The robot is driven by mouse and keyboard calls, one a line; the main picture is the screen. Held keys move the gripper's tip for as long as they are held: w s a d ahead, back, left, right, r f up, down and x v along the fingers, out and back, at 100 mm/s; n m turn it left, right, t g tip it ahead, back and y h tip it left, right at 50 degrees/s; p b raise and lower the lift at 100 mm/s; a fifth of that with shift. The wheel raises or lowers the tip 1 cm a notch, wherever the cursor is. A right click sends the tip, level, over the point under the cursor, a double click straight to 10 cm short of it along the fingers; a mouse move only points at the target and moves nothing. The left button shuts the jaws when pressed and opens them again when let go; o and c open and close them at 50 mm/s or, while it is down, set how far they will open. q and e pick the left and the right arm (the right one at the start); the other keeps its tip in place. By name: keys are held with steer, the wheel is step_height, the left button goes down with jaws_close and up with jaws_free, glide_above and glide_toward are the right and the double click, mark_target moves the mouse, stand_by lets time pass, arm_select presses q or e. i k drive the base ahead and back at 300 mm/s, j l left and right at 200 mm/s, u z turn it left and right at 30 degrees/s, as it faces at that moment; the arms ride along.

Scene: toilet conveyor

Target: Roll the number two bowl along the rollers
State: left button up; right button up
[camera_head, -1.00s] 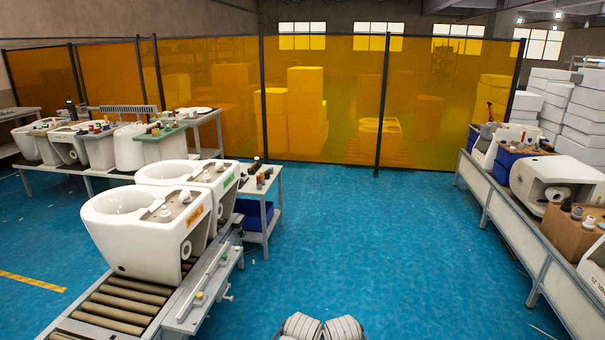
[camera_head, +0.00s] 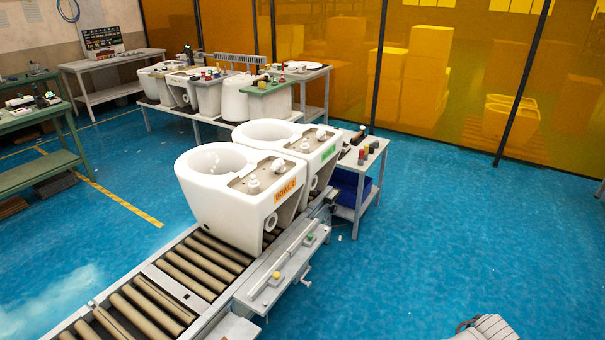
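A white toilet bowl (camera_head: 213,205) with an orange label (camera_head: 284,189) stands upright on the conveyor's rollers (camera_head: 195,268), nearer to me. The label seems to read "BOWL" with a number too small to read surely. A second white bowl (camera_head: 268,131) with a green label (camera_head: 328,152) stands right behind it, partly hidden by it. The rollers in front of the near bowl are bare. Neither of my grippers can be made out. Only a pale ribbed piece, probably part of me, shows at the bottom right edge, away from the bowls.
A side rail with a small shelf (camera_head: 272,286) runs along the conveyor's right side. A small table (camera_head: 372,158) with bottles and a blue bin (camera_head: 350,187) stands beyond. A back bench (camera_head: 222,116) holds more bowls. A green table (camera_head: 40,165) is at left. Blue floor is open on the right.

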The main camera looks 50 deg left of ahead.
mark_target(233, 192)
steer(key=i+j+u, duration=0.1)
steer(key=i+j, duration=0.15)
steer(key=j, duration=0.2)
steer(key=i+j+u, duration=0.15)
steer(key=j, duration=0.25)
steer(key=i+j, duration=0.1)
steer(key=j, duration=0.15)
steer(key=i+j+u, duration=0.1)
steer(key=j, duration=0.2)
